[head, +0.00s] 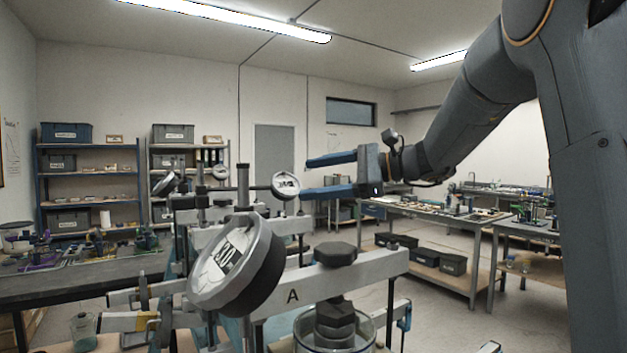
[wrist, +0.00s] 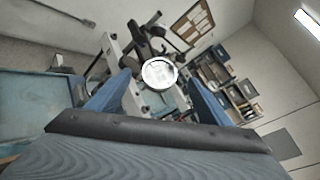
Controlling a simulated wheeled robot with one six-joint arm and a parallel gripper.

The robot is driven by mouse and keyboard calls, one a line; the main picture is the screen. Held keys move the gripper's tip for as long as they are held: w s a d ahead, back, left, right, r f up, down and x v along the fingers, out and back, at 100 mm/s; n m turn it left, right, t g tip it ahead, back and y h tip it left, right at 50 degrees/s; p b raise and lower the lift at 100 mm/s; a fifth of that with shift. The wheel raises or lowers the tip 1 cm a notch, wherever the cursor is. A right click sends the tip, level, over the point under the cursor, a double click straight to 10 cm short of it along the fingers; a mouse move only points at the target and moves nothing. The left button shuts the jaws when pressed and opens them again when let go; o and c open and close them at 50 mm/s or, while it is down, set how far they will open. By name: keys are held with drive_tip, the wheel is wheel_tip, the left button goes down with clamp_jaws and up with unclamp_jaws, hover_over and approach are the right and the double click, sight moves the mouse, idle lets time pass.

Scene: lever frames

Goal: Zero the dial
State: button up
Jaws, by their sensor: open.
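A large round dial gauge (head: 237,262), with a dark number window on its pale face, sits tilted in the near foreground of the head view. Behind it, a smaller round dial (head: 286,185) is mounted on a frame. My gripper (head: 305,178) is open and empty, its blue fingers pointing left, with the smaller dial just beyond their tips in the picture. In the wrist view a round pale dial (wrist: 159,73) shows face-on between the two blue fingers, apparently beyond them. Its reading is too small to make out. More dials show at the left (head: 165,183).
The near lever frame has a pale beam (head: 292,297) marked A. A dark hex-headed part (head: 336,254) stands above a glass vessel (head: 350,336). A dark bench (head: 80,280) is at the left, a worktable (head: 430,216) at the right. Shelves (head: 88,200) stand behind; floor shows at right.

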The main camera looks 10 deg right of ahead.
drive_tip(key=s+a+n+g+h+p, duration=0.2)
drive_tip(key=a+n+g+h+p, duration=0.15)
drive_tip(key=a+n, duration=0.35)
drive_tip(key=n+h+p, duration=0.4)
drive_tip(key=n+h, duration=0.5)
drive_tip(key=n, duration=0.4)
approach(288, 183)
drive_tip(key=f, duration=0.2)
drive_tip(key=shift+t, duration=0.25)
drive_tip(key=shift+a+p+x, duration=0.1)
drive_tip(key=shift+p+x, duration=0.65)
drive_tip(key=shift+x, duration=0.95)
drive_tip(key=shift+a+p+x, duration=0.15)
drive_tip(key=shift+p+x, duration=0.55)
drive_tip(key=shift+x, duration=1)
drive_tip(key=shift+c, duration=0.2)
